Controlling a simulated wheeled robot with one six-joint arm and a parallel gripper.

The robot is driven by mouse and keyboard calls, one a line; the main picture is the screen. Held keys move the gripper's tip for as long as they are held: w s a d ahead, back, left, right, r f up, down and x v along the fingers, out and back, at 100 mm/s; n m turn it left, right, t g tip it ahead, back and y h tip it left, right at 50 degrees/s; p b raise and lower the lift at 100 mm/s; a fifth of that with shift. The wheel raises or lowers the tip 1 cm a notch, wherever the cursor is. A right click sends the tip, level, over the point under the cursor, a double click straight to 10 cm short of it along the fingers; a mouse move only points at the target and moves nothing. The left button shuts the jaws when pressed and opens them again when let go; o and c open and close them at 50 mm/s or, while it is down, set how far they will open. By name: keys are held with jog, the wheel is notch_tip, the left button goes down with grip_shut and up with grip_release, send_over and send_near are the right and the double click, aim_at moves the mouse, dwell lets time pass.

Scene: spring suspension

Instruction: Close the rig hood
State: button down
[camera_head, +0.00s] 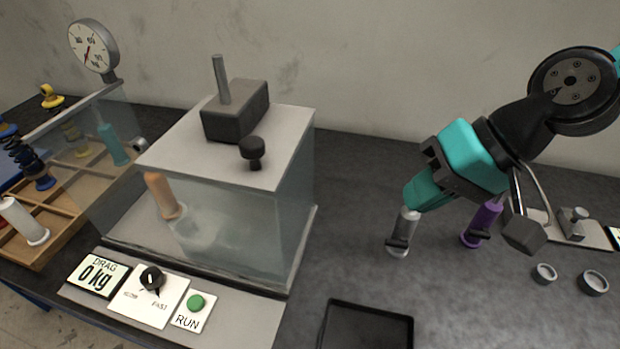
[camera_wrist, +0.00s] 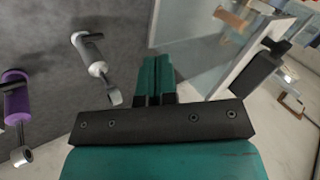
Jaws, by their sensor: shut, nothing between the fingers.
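The test rig (camera_head: 215,140) is a box with a light grey top and clear walls, left of centre in the head view. A dark block with an upright rod (camera_head: 222,82) and a black knob (camera_head: 253,150) are on its top. An orange-brown cylinder (camera_head: 163,197) is inside. A clear panel (camera_head: 105,190) with a small knob (camera_head: 140,145) stands at the rig's left side; it looks swung outward, but I cannot tell its angle. My gripper (camera_head: 415,195) is shut and empty, right of the rig and apart from it. Its shut fingers (camera_wrist: 155,80) show in the wrist view.
A grey-white damper (camera_head: 400,235) and a purple damper (camera_head: 482,225) stand near my gripper. A black tray (camera_head: 366,330) lies in front. Metal rings (camera_head: 544,273) lie at right. A wooden tray (camera_head: 55,232) with springs and a dial gauge (camera_head: 92,48) are at left.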

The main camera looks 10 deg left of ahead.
jog(key=w+a+f+m+t+y+p, duration=0.1)
jog(key=w+a+f+m+y+p, duration=0.15)
jog(key=w+m, duration=0.3)
jog(key=p, duration=0.3)
send_near(302, 197)
jog(key=shift+n, duration=0.45)
jog(key=x, duration=0.5)
jog(key=shift+s+f, duration=0.1)
jog(key=shift+f, duration=0.25)
jog(key=shift+a+f, duration=0.15)
jog(key=shift+a, duration=0.5)
